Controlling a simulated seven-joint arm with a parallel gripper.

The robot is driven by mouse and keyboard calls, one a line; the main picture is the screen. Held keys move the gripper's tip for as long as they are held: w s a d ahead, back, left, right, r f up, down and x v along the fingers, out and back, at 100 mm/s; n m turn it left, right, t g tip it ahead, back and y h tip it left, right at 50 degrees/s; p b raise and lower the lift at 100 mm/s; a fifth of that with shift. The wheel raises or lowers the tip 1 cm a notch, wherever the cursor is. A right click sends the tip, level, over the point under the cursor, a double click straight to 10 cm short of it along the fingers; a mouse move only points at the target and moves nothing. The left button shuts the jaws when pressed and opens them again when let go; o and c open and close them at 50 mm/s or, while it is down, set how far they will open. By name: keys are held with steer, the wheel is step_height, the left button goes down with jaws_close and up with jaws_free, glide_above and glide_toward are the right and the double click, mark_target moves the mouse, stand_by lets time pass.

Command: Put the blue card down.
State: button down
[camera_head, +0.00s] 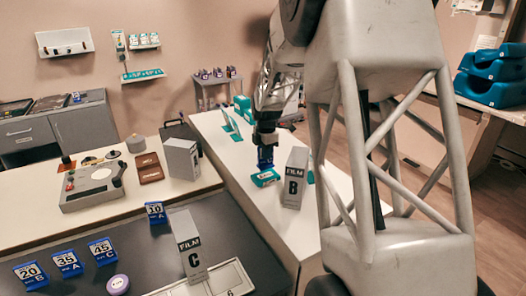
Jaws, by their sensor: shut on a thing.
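My gripper (266,142) is over the white counter (230,143), to the left of the film B box. It points down and is shut on a small blue card (265,157). The card hangs upright just above or behind a teal item (265,177); I cannot tell whether they touch. Other blue cards stand on the dark table: "20 B" (31,274), "35 A" (67,262), "45 C" (102,251) and one marked "10" (156,212).
The film B box (294,180) stands close to my gripper's right. The film C box (189,248) stands by a pale tray (232,272). A grey device (93,186), brown pads and a grey box (181,159) occupy the left counter. Teal stands (233,126) are behind.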

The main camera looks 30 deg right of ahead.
stand_by(0.3)
steer(key=w+d, duration=0.2)
steer(key=w, duration=0.5)
steer(key=w+d+f, duration=0.1)
steer(key=w+d, duration=0.2)
steer(key=w, duration=0.5)
steer(key=shift+d+f, duration=0.25)
steer(key=shift+f, duration=1.8)
steer(key=shift+f, duration=0.1)
steer(key=c, duration=1.2)
jaws_free()
steer(key=shift+o, duration=0.2)
